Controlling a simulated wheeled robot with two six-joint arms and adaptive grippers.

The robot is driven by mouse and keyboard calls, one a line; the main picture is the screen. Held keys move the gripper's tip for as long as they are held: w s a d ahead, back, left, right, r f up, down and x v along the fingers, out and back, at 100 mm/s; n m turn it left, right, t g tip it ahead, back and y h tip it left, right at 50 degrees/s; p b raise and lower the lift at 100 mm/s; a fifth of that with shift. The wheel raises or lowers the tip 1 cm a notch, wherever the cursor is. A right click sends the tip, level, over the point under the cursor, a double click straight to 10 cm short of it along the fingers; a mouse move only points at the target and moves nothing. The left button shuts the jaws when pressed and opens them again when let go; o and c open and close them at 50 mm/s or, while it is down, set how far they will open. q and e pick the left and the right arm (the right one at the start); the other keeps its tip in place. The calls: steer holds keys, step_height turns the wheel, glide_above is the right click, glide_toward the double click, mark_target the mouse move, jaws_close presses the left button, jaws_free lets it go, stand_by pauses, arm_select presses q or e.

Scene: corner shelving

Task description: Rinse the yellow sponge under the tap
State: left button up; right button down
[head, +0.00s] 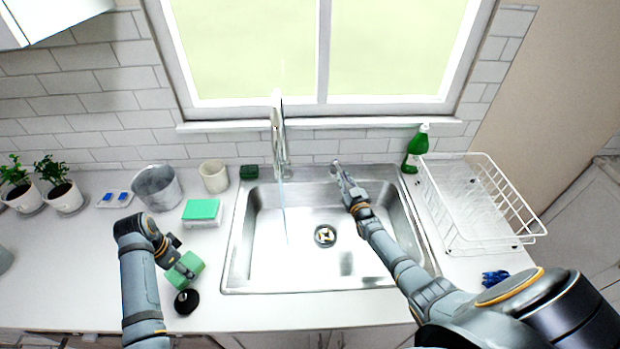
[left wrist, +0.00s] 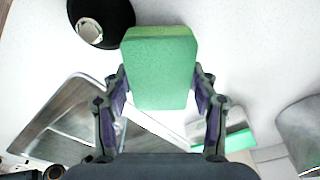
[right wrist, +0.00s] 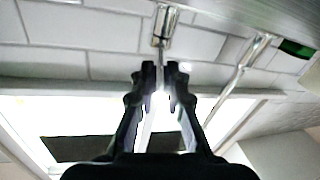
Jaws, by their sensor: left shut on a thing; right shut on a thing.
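No yellow sponge shows; the sponge in my left gripper (head: 172,258) looks green. That green sponge (head: 186,270) is held above the counter left of the sink, and it fills the middle of the left wrist view (left wrist: 160,68) between the fingers. The chrome tap (head: 279,140) stands behind the sink (head: 300,262). A thin pale stream (head: 284,215) runs from it into the basin. My right gripper (head: 346,182) is at the sink's back edge, shut on a small chrome tap handle (right wrist: 163,25) right of the spout. Its exact grip is partly hidden by the fingers.
A black round thing (head: 187,301) lies just below the held sponge. A green-topped block (head: 201,210), metal bucket (head: 157,186), cream cup (head: 214,176) and dark green block (head: 249,172) stand left of the sink. A green bottle (head: 415,150) and wire rack (head: 485,205) stand right.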

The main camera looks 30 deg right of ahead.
steer(key=c, duration=1.3)
jaws_free()
steer(key=shift+c, duration=0.2)
steer(key=s+a, duration=0.2)
steer(key=s, duration=0.9)
steer(key=shift+s, duration=0.4)
steer(key=shift+a, duration=0.1)
